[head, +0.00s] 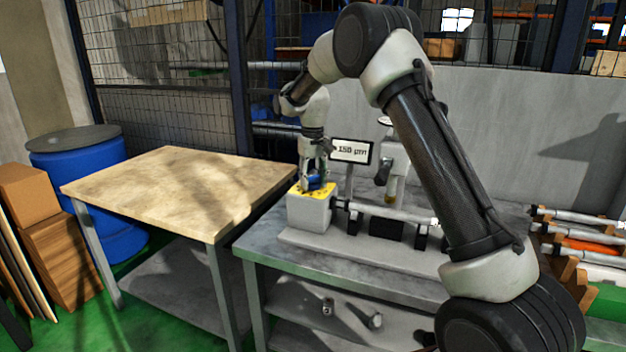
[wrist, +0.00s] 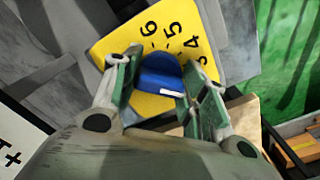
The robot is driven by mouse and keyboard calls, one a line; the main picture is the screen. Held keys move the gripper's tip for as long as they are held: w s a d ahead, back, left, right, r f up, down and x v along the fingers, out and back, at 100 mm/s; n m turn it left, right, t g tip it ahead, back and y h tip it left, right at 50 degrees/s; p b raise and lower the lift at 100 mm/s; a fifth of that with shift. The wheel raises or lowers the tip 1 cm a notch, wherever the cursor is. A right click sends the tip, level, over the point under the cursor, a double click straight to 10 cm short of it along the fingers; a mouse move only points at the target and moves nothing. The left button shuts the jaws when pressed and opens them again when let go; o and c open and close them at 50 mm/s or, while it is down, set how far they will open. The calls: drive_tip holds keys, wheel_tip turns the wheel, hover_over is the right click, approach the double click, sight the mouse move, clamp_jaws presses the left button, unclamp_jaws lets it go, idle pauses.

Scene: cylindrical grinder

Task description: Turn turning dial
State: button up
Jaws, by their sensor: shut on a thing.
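The turning dial is a blue knob (wrist: 160,75) with a white mark, on a yellow plate (wrist: 112,42) with black numbers, in the wrist view. In the head view the blue dial (head: 316,181) sits on the yellow top of the grey headstock box (head: 309,212). My gripper (head: 316,176) points down onto it. In the wrist view my gripper (wrist: 160,82) has one green-padded finger on each side of the knob and is shut on it. The white mark lies on the near side of the knob. The fingers cover part of the number scale.
A small sign (head: 351,151) reading "150 µm" stands just behind the dial. A horizontal shaft (head: 392,212) runs right from the headstock. A wooden-topped table (head: 180,190) stands at left with a clear top. Several shafts lie on a rack (head: 580,230) at right.

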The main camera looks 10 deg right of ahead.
sight(313, 176)
drive_tip(key=o, duration=1)
wheel_tip(313, 176, up, 12)
drive_tip(key=shift+r, duration=0.1)
drive_tip(key=shift+s, duration=0.1)
